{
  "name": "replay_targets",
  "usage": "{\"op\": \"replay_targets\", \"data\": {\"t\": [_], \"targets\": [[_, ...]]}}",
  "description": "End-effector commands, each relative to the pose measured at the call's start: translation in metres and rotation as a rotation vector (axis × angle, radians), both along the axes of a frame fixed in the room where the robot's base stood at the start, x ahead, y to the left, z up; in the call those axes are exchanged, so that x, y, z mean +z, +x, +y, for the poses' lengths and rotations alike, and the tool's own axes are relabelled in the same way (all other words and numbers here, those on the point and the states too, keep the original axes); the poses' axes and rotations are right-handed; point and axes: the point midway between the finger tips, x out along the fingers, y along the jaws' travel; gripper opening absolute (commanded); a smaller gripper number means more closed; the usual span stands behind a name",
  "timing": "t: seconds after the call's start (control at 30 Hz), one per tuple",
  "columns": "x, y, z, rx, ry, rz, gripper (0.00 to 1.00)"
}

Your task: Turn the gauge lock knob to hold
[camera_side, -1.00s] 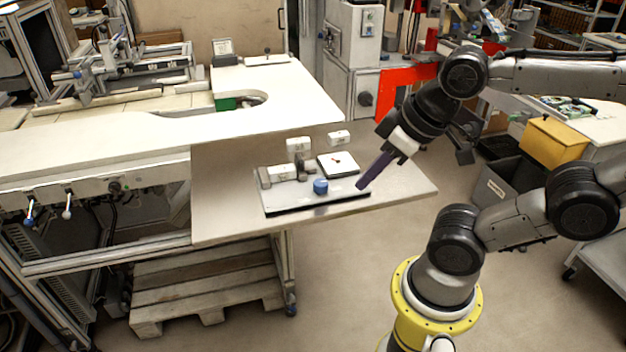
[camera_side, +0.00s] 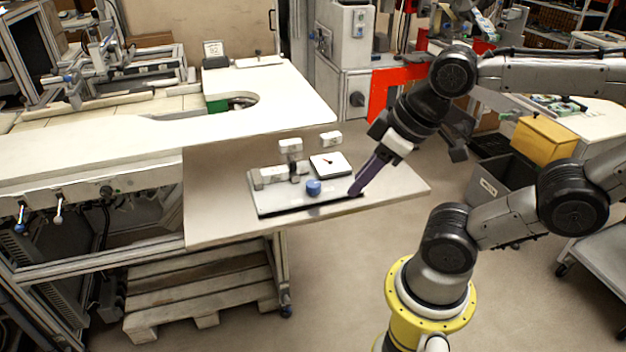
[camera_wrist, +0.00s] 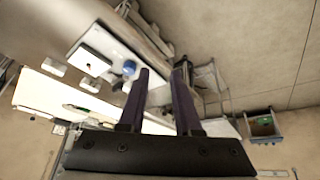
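In the wrist view the knob (camera_wrist: 129,67) lies left of the fingers, near the left fingertip. My gripper (camera_side: 353,192) points down and left, its purple fingertips just right of the knob and low over the plate's right end. The wrist view shows the two fingers (camera_wrist: 160,72) spread apart with nothing between them. I cannot tell from the side view whether a fingertip touches the plate.
Grey-white fixture blocks (camera_side: 272,176) stand left of the knob, with a white block (camera_side: 290,146) raised behind them. Another white block (camera_side: 331,139) stands behind the gauge. The bare table (camera_side: 215,205) is clear to the left; its right edge is near my gripper.

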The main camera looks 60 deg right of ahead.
Motion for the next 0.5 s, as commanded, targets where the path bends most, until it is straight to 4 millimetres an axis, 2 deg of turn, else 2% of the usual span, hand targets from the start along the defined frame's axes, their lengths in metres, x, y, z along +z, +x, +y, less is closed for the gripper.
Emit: {"op": "replay_targets", "data": {"t": [0.03,0.17,0.2,0.37,0.5], "targets": [[0.002,-0.002,0.000,0.034,-0.017,0.009,0.43],[0.022,0.003,-0.001,0.170,-0.085,0.049,0.67],[0.029,0.007,-0.002,0.213,-0.105,0.074,0.70],[0.051,0.029,-0.010,0.347,-0.159,0.173,0.70],[0.066,0.057,-0.022,0.443,-0.176,0.272,0.70]]}}
